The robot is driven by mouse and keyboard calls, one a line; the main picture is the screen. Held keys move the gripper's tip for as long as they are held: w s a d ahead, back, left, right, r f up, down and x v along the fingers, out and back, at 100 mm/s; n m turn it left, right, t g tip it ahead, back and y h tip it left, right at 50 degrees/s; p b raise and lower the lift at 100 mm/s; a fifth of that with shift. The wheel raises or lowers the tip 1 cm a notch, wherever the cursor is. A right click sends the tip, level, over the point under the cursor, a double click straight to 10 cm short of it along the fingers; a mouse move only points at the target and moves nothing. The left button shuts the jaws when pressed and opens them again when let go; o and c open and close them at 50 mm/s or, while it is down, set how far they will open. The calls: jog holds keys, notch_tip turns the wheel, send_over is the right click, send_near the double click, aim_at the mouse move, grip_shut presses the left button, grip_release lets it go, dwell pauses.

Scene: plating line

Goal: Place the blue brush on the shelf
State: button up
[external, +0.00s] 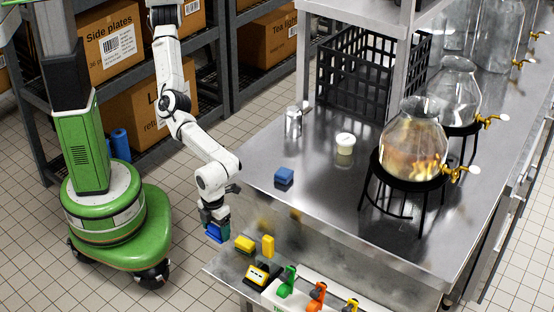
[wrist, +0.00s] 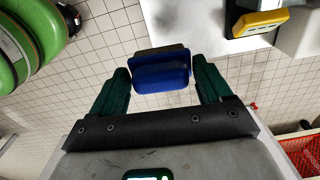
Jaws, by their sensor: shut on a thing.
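My gripper (external: 215,222) is shut on a blue, boxy thing with a dark edge, which I take as the blue brush (external: 214,233). In the wrist view the blue brush (wrist: 162,74) sits between the two green fingers of my gripper (wrist: 162,80). It hangs over the tiled floor, left of the steel counter's front ledge. A second blue block (external: 284,176) lies on the steel counter (external: 300,215). A metal shelf (external: 440,8) stands over the counter's back, and dark racks (external: 225,75) stand behind. I cannot tell which is the task's shelf.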

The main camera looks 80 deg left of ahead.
aim_at(224, 244)
jog(key=f+b, duration=0.1)
jog(key=w+d+f+b, duration=0.1)
jog(key=b, duration=0.1)
jog(key=d+f+b, duration=0.1)
jog(key=f, duration=0.1)
jog(key=shift+w+d+b, duration=0.1)
jog(key=shift+w+b, duration=0.15)
jog(key=shift+b, duration=0.05)
jog(key=shift+w+d+f+b, duration=0.3)
jog(key=shift+d+f+b, duration=0.1)
jog(key=shift+b, duration=0.8)
jog(key=b, duration=0.2)
jog(key=f+b, duration=0.1)
jog(key=shift+w+d+f+b, duration=0.25)
jog(key=shift+d+b, duration=0.1)
jog(key=shift+d, duration=0.05)
jog(key=shift+f+b, duration=0.85)
jog(key=shift+f, duration=0.3)
jog(key=shift+a, duration=0.1)
jog(key=shift+f, duration=0.1)
jog(key=o, duration=1)
